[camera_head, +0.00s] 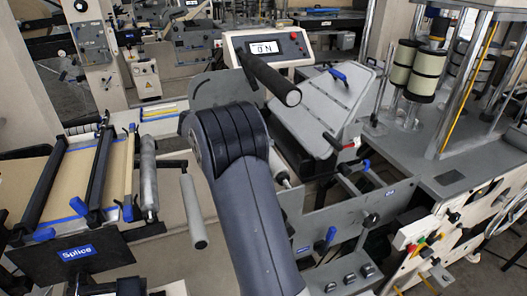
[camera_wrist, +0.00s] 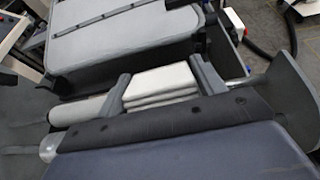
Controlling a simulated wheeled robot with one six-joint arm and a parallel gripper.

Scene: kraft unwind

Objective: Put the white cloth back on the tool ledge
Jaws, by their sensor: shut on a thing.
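The white cloth (camera_wrist: 160,84) shows in the wrist view as a folded, layered stack. My gripper (camera_wrist: 161,86) has one finger at its left side and one at its right side, and is shut on it. A metal roller runs behind or under the cloth; I cannot tell whether they touch. In the head view my arm covers the middle, and the gripper and cloth are hidden. I cannot tell for sure which surface is the tool ledge. A grey sloping panel (camera_head: 308,112) lies beyond my arm, and a grey panel with a dark slotted strip (camera_wrist: 125,40) shows beyond the cloth.
The metal roller (camera_wrist: 82,109) stretches across to a grey side plate (camera_wrist: 292,92). A display box (camera_head: 266,48) stands behind. The splice table (camera_head: 78,252) is at left, and a grey deck with rollers (camera_head: 427,72) is at right.

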